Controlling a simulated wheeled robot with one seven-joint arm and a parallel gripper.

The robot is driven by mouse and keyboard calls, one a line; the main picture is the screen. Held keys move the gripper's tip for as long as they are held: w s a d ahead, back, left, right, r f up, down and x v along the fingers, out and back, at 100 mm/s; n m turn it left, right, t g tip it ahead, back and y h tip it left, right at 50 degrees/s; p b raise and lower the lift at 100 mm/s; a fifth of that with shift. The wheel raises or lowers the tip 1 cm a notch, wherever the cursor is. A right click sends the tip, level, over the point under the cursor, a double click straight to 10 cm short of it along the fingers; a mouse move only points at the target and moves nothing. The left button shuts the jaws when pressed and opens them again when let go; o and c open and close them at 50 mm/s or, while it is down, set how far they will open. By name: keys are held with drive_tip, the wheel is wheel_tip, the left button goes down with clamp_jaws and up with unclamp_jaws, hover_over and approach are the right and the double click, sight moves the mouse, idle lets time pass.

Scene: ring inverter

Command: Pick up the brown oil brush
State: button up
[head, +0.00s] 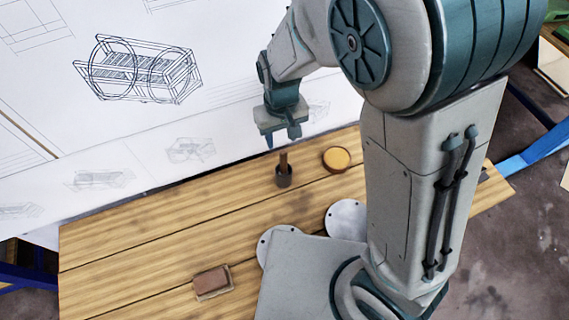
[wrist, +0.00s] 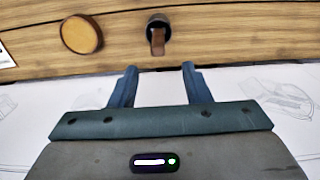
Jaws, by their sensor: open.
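The brown oil brush (head: 283,159) stands upright in a small dark cup (head: 284,179) near the back edge of the wooden table. In the wrist view the brush (wrist: 157,42) shows as a brown strip in front of the dark cup (wrist: 158,20). My gripper (head: 282,138) hangs above and slightly behind the brush, apart from it. In the wrist view my gripper (wrist: 159,70) is open and empty, its two blue fingers spread, with the brush beyond the gap between them. The lower end of the brush is hidden in the cup.
A round tan-topped container (head: 336,159) stands just right of the cup. Metal discs (head: 347,219) lie nearer, partly hidden by my arm. A brown block (head: 211,280) lies at the front. The left table (head: 130,235) is clear. A white board with drawings (head: 100,120) stands behind.

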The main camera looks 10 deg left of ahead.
sight(284, 152)
wheel_tip(284, 152, down, 3)
drive_tip(key=shift+r, duration=0.15)
drive_tip(key=shift+s+d+f, duration=0.1)
drive_tip(key=shift+d+f, duration=0.05)
drive_tip(key=shift+f, duration=1.35)
drive_tip(key=shift+s+d+f, duration=0.1)
drive_tip(key=shift+d+f, duration=0.05)
drive_tip(key=shift+f, duration=1.3)
clamp_jaws()
